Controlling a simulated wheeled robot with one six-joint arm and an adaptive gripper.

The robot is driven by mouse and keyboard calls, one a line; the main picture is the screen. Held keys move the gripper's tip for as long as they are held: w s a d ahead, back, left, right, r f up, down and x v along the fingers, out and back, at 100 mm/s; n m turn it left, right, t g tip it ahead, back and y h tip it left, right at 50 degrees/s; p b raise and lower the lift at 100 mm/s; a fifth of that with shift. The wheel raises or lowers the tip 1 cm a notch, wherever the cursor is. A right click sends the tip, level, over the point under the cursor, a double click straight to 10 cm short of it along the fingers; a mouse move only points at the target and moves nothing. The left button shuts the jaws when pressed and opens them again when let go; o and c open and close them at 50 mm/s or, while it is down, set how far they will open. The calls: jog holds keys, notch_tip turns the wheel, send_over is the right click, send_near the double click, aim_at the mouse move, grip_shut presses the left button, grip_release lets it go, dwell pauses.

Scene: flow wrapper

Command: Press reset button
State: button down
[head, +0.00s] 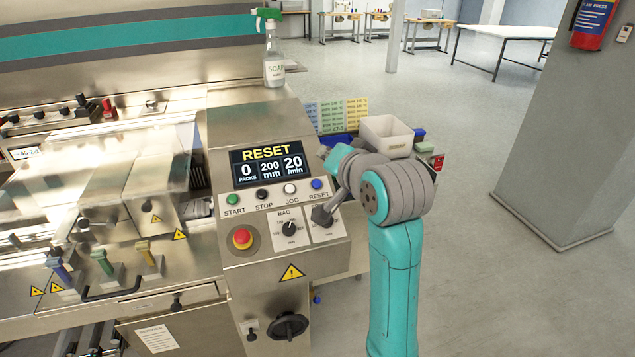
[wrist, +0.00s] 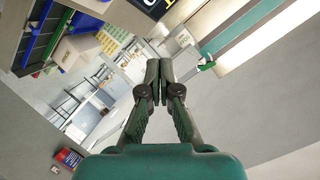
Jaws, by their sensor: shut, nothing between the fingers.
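The blue reset button (head: 316,184) is the rightmost of the row on the steel control panel (head: 255,270), under the RESET label on the display (head: 265,163). My wrist is just right of it in the head view, close to the panel; the gap is hard to judge. My gripper (wrist: 158,82) shows in the wrist view, its dark fingers shut together with nothing between them. It points past the panel towards the room. The reset button is not visible in the wrist view.
Green start (head: 232,200), black stop (head: 262,194) and white jog (head: 290,188) buttons share the row. A red emergency stop (head: 242,237) and bag dial (head: 289,228) sit below.

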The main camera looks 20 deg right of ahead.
aim_at(317, 184)
jog(key=shift+f, duration=0.1)
jog(key=shift+w+f, duration=0.65)
jog(key=shift+f, duration=0.65)
jog(key=shift+w+f, duration=0.7)
jog(key=shift+f, duration=0.55)
jog(key=shift+w+f, duration=0.65)
jog(key=shift+f, duration=0.65)
jog(key=shift+w+f, duration=0.1)
jog(key=shift+f, duration=0.05)
jog(key=shift+w+f, duration=0.1)
jog(key=shift+f, duration=0.1)
jog(key=shift+w+f, duration=0.2)
jog(key=shift+f, duration=0.25)
jog(key=shift+r, duration=0.2)
jog(key=shift+s+r, duration=0.4)
jog(key=shift+r, duration=0.25)
